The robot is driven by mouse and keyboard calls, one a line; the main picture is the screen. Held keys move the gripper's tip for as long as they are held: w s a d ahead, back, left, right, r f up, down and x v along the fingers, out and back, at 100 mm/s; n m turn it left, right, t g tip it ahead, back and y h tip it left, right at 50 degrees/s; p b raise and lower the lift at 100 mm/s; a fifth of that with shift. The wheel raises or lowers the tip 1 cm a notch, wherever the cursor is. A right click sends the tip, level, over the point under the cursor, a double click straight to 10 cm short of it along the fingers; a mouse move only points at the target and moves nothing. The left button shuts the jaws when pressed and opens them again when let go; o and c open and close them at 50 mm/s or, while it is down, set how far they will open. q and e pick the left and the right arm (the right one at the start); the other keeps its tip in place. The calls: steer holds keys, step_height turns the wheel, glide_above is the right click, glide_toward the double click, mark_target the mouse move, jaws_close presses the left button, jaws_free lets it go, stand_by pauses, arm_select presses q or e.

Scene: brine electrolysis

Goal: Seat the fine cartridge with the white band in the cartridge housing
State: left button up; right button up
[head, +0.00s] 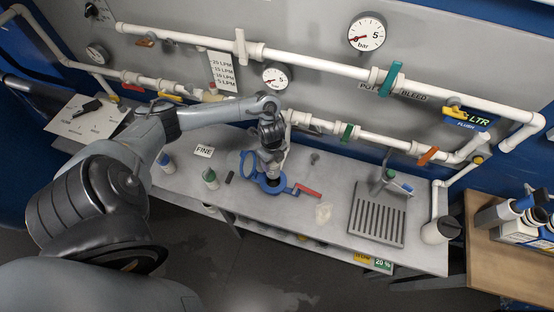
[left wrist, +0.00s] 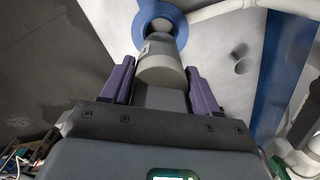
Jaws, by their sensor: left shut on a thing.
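My left gripper (head: 271,160) points down over the blue-rimmed cartridge housing (head: 281,188) on the bench. In the left wrist view its purple fingers (left wrist: 160,85) are closed around a grey cylinder (left wrist: 160,62), which I take for the cartridge. The far end of the cylinder points at the blue ring of the housing (left wrist: 178,27). I cannot tell how far it is inside the ring. In the head view the gripper hides most of the held piece. My right gripper is in neither view.
A blue ring (head: 247,163) and a red handle (head: 308,191) are beside the housing. A slotted rack (head: 378,213) stands right. White pipes (head: 310,63) run behind.

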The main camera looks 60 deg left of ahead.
mark_target(273, 169)
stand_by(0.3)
arm_select(q)
steer(key=shift+r, duration=0.1)
steer(key=shift+r+p, duration=0.1)
steer(key=shift+p, duration=0.25)
steer(key=shift+f+b, duration=2.05)
steer(key=shift+f, duration=0.85)
steer(key=shift+p, duration=0.3)
steer(key=shift+p, duration=0.4)
steer(key=shift+f+b, duration=0.3)
steer(key=shift+f, duration=0.3)
